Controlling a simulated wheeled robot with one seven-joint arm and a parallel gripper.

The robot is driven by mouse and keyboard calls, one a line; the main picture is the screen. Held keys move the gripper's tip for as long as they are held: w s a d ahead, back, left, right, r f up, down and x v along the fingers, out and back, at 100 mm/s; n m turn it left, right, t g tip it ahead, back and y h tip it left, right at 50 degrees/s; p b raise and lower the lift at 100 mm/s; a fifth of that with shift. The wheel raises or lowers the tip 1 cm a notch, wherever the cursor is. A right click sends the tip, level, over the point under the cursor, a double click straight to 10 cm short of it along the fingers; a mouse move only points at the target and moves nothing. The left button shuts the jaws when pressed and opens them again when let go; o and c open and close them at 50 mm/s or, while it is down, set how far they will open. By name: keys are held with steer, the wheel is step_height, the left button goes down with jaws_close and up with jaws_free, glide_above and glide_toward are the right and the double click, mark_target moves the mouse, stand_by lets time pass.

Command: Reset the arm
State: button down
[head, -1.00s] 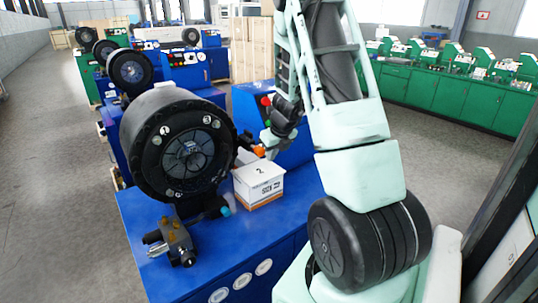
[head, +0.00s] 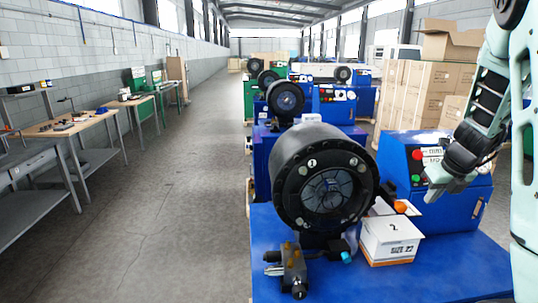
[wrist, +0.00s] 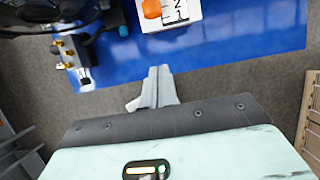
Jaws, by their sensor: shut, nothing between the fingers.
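My gripper (head: 432,194) shows at the right of the head view, raised in front of the blue control cabinet with red and green buttons. Its fingers are together and empty. In the wrist view my gripper (wrist: 158,72) points at the near edge of the blue bench, with its fingers side by side and nothing between them. My arm rises along the right edge of the head view, partly cut off by the frame.
A black round crimper head (head: 325,180) stands on the blue bench (head: 450,265). An open aisle (head: 170,220) lies left, with wooden worktables (head: 75,122) beyond.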

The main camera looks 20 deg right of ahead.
steer(key=w+a+f+n+g+y+b, duration=0.1)
steer(key=a+f+n+y+b, duration=0.2)
steer(key=a+n, duration=1.05)
steer(key=w+a+f+n+g+y+b, duration=0.1)
steer(key=w+a+f+n+b, duration=0.2)
steer(key=a+n, duration=1)
steer(key=s+a+f+n+g+h+b, duration=0.1)
steer(key=s+a+f+n+b, duration=0.1)
steer(key=s+a+n, duration=0.8)
steer(key=s+a+f+n+g+h+b, duration=0.1)
steer(key=s+a+f+n+b, duration=0.2)
steer(key=s+a+n, duration=0.7)
steer(key=a+b, duration=0.2)
steer(key=a, duration=0.1)
steer(key=shift+s+f+n, duration=0.3)
steer(key=shift+n, duration=0.05)
steer(key=shift+d, duration=0.1)
